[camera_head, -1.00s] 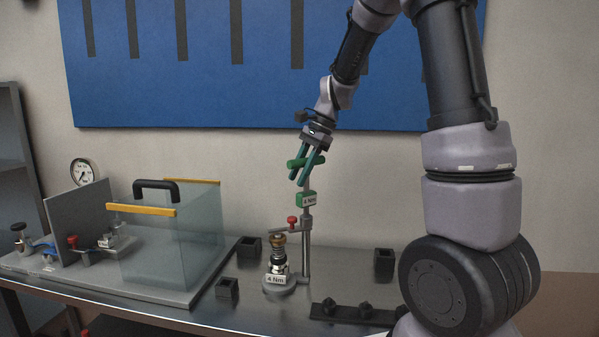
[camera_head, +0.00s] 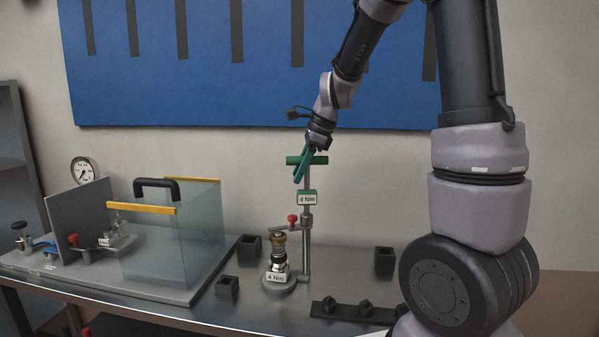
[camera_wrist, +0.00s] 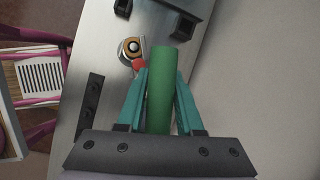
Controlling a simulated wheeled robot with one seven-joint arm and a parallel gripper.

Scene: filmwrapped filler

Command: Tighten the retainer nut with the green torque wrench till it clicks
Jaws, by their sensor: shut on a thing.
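The green torque wrench has a green cross handle (camera_head: 293,160), a grey shaft and a green-edged "4 Nm" tag (camera_head: 306,198). It stands upright. My gripper (camera_head: 299,178) is shut on the handle, which also lies between the teal fingers in the wrist view (camera_wrist: 160,95). The shaft lines up with a grey post (camera_head: 306,260); I cannot tell whether its lower end touches the post. Left of the post stands a fitting with a brass-coloured top, probably the retainer nut (camera_head: 278,237), above a "4 Nm" label. It also shows in the wrist view (camera_wrist: 131,46).
A red-knobbed clamp arm (camera_head: 292,219) sits beside the post above the fitting. Small black open blocks (camera_head: 227,288) and a black rail (camera_head: 350,311) are on the metal bench. A clear guard with a black handle (camera_head: 157,184) stands left.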

